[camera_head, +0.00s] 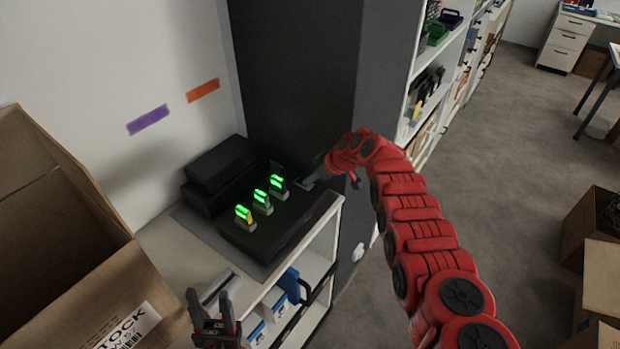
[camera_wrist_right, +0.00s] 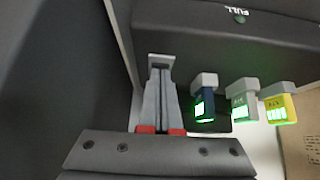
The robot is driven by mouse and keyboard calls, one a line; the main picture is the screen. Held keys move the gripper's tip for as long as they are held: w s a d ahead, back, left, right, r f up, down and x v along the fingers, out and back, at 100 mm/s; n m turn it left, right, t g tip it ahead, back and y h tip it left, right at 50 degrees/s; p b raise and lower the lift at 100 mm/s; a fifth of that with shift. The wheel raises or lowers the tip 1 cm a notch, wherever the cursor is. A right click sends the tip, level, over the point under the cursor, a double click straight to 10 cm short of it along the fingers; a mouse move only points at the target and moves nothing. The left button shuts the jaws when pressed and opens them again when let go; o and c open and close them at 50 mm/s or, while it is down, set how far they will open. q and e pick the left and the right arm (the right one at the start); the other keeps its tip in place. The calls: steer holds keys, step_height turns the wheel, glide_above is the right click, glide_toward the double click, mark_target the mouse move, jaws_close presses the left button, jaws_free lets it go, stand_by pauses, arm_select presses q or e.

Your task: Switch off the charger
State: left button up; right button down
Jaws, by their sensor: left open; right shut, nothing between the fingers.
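The black charger (camera_head: 275,228) sits on a white shelf unit. Three batteries with green-lit displays stand in it: a yellow one (camera_head: 243,217), a grey one (camera_head: 262,201) and a dark one (camera_head: 278,186). The right wrist view shows the charger (camera_wrist_right: 215,45) with the dark blue (camera_wrist_right: 204,108), grey (camera_wrist_right: 244,113) and yellow (camera_wrist_right: 280,108) batteries. My right gripper (camera_wrist_right: 161,72) is shut and empty beside the dark battery. Its tips are at a small grey piece (camera_wrist_right: 160,59) on the charger; I cannot tell whether they touch. My left gripper (camera_head: 215,318) is open and empty, in front of the shelf.
Black boxes (camera_head: 222,165) stand behind the charger. An open carton (camera_head: 60,240) is at the left. A dark grey column (camera_head: 300,80) rises behind the charger's right end. Blue and white items (camera_head: 285,300) sit on the lower shelf. Cartons (camera_head: 600,240) stand on the floor at right.

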steer(key=shift+w+r+p, duration=0.1)
steer(key=shift+r+p, duration=0.25)
steer(key=shift+r, duration=0.5)
